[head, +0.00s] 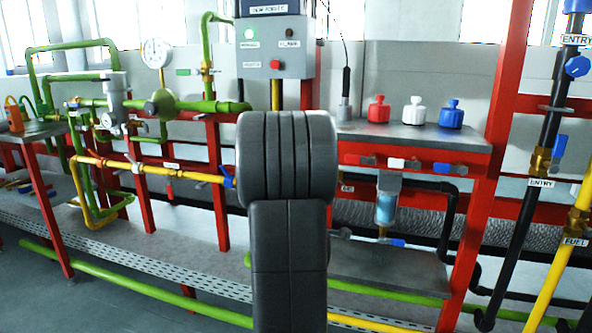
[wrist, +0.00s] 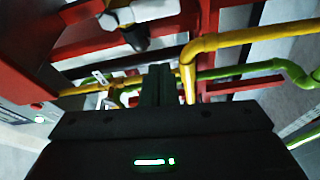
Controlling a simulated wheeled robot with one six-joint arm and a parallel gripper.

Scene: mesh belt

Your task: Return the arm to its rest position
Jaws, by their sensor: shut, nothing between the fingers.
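My arm stands upright in the middle of the head view, its dark rounded joint hiding part of the rig behind it. My gripper does not show in the head view. In the wrist view, my gripper (wrist: 163,85) shows as two dark fingers side by side, shut with nothing between them. Beyond the fingers in that view are a yellow pipe (wrist: 240,38), a green pipe (wrist: 245,68) and red frame bars. No held thing shows.
A grey control box (head: 270,48) stands behind my arm. Red, white and blue knobs (head: 414,110) stand on the right shelf. A gauge (head: 155,53) and green pipes are at left. Black and yellow vertical pipes (head: 560,240) stand at right. Grey floor (head: 100,305) shows at lower left.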

